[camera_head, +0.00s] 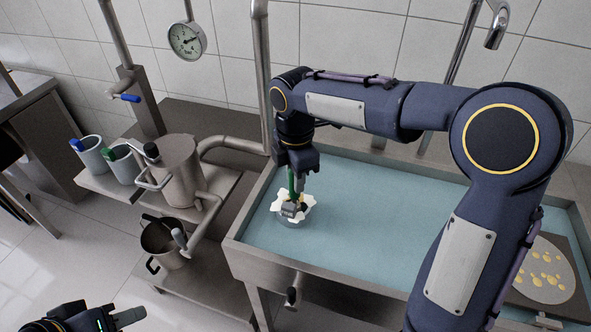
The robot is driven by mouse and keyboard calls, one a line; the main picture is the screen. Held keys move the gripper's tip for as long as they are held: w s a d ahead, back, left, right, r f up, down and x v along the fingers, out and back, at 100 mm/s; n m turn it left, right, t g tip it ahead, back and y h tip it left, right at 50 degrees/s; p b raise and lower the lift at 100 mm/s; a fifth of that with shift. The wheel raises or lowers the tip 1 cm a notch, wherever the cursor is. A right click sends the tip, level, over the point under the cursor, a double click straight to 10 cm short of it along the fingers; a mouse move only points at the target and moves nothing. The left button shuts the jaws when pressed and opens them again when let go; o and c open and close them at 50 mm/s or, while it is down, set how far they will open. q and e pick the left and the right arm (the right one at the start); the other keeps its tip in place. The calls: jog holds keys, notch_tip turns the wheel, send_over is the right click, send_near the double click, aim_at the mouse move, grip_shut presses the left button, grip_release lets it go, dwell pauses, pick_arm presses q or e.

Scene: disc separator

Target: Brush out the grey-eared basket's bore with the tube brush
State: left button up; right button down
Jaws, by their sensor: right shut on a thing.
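My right gripper (297,186) points down over the left part of the blue-lined sink. It is shut on a slim green upright piece (291,181), which looks like the tube brush's handle. Directly below is a small basket-like part (306,201) with white pointed lobes and a grey body. The green piece reaches down to its middle; its lower end is hidden, so I cannot tell how deep it sits. Small dark grey pieces show at its centre. My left gripper (120,318) is at the bottom left, over the floor, partly cut off.
The sink (390,222) is mostly bare. A board with a pale, yellow-spotted disc (541,270) lies at its right. At left, two cups (95,155) hold blue- and green-topped tools beside a steel vessel (180,170). A pot (160,238) stands below. A tap (495,30) hangs above.

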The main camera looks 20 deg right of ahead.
jog(key=shift+f, duration=0.65)
pick_arm(q)
jog(key=shift+f, duration=0.3)
pick_arm(e)
jog(key=shift+r, duration=0.1)
pick_arm(q)
jog(key=shift+r, duration=0.1)
pick_arm(e)
jog(key=shift+r, duration=0.1)
